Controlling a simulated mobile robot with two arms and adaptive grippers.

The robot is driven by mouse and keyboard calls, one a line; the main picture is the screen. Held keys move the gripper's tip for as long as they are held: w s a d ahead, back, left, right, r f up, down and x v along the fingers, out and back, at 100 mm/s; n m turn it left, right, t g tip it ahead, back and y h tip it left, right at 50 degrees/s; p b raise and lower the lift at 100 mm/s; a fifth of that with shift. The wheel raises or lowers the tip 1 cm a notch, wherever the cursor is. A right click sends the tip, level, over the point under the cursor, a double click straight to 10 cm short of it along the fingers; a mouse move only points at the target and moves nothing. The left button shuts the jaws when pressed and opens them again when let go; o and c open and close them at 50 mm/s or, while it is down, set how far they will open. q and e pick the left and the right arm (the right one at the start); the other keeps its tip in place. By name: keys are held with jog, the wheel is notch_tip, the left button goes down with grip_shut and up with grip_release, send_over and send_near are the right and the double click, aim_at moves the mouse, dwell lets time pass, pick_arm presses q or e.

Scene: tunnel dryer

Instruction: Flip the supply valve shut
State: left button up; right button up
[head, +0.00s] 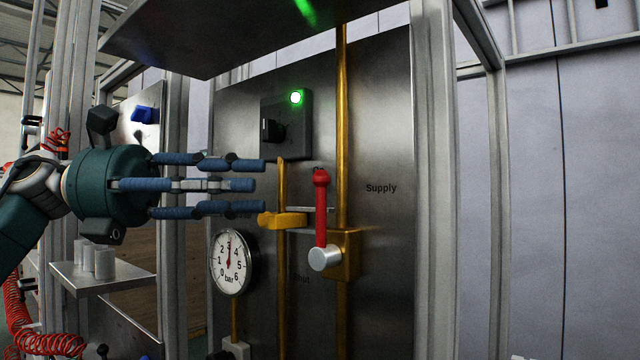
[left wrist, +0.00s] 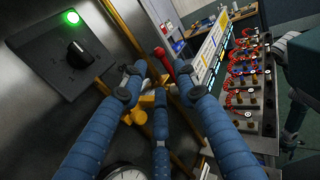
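The supply valve has a red handle (head: 321,205) standing upright on a yellow valve body (head: 345,257) with a silver round cap (head: 324,259), left of the word "Supply". My left gripper (head: 258,186) is open and empty. Its blue fingers point right toward the handle, their tips left of it with a visible gap in the head view. In the left wrist view, the red handle (left wrist: 183,68) shows near the tip of the right finger, partly hidden by it; my left gripper (left wrist: 158,85) is spread open there. My right gripper is not visible.
A yellow pipe fitting (head: 283,220) sits close by the lower fingertips. A gauge (head: 229,262) is below the fingers, and a black knob box (head: 285,125) with a lit green lamp (head: 296,97) above. A frame post (head: 434,180) stands to the right.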

aim_at(317, 187)
pick_arm(q)
jog(key=d+p, duration=0.2)
jog(key=d, duration=0.7)
jog(key=shift+d, duration=0.25)
jog(key=shift+c, duration=0.2)
grip_shut()
pick_arm(e)
jog(key=shift+s+d+r, duration=0.1)
jog(key=shift+s+r, duration=0.2)
jog(key=shift+r, duration=0.3)
jog(key=shift+s+d+r, duration=0.1)
jog(key=shift+s+r, duration=0.2)
jog(key=shift+r, duration=0.3)
